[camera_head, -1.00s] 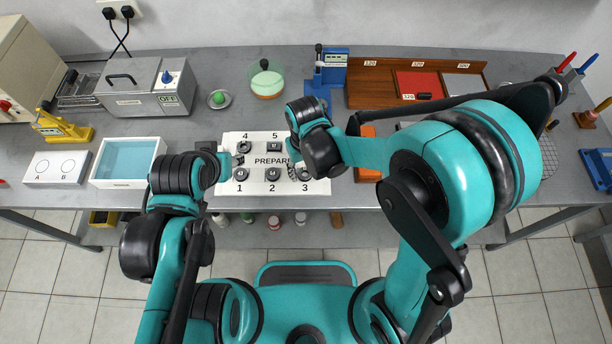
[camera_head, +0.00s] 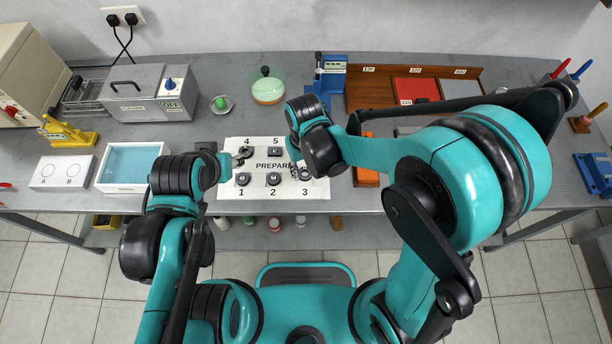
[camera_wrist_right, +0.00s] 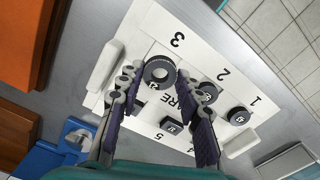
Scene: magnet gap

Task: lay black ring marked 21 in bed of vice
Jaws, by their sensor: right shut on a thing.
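A black ring (camera_wrist_right: 160,72) with a hollow centre is at the 3 spot of the white numbered board (camera_wrist_right: 125,130). Its marking is not readable. In the right wrist view, my right gripper (camera_wrist_right: 160,82) has its purple-padded fingers on either side of this ring and is shut on it, at board level. In the head view, my right gripper (camera_head: 296,168) is beside spot 3. My left gripper (camera_head: 240,158) is over the board's left part, by spot 4; its finger gap is unclear. A blue vice-like device (camera_head: 594,174) stands at the bench's right edge; its bed is hard to make out.
Other dark parts lie on the board, including those by 1 (camera_head: 242,179) and 2 (camera_head: 273,179). A blue device (camera_head: 331,70) stands behind. An orange block (camera_head: 366,177) is right of the board. My right arm covers much of the bench's right side.

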